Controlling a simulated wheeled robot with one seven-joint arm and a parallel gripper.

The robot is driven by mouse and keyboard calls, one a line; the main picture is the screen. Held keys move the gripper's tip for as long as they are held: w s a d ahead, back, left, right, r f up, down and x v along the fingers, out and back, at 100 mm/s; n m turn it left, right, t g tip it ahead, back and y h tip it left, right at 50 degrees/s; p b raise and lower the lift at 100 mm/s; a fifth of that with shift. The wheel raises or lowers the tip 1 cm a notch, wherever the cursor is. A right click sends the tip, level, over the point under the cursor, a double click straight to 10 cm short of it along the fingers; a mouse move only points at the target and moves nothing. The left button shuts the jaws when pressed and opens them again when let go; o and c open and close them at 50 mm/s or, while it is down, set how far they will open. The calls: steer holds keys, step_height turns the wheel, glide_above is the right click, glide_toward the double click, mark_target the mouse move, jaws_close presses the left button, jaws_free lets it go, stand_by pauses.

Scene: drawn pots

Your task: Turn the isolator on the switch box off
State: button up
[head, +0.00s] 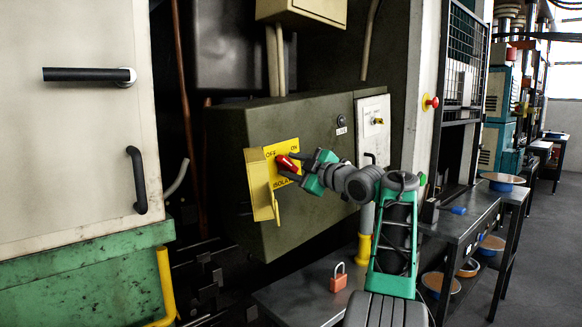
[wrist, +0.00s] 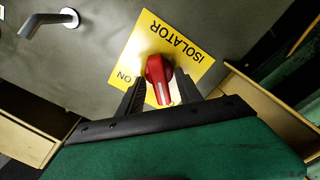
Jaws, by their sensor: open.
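The switch box (head: 235,135) is a large olive-grey case in the head view. A yellow plate marked OFF, ON and ISOLATOR (head: 269,149) is on its front; the plate also shows, turned over, in the wrist view (wrist: 186,45). The red isolator handle (head: 287,163) sits on the plate; it shows in the wrist view (wrist: 157,70) with a white line pointing down the picture. My gripper (wrist: 160,95) is open, with one black finger on each side of the handle. I cannot tell whether the fingers touch it. The OFF label is hidden in the wrist view.
A yellow flap (head: 261,186) stands out at the plate's left side. A red padlock (head: 338,280) rests on the low bench (head: 290,300) below. A grey panel with a knob (head: 376,121) is to the right. A cream cabinet (head: 75,130) stands at left.

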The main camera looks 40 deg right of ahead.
steer(key=s+b, duration=0.1)
steer(key=s, duration=0.6)
steer(key=shift+s+d, duration=0.1)
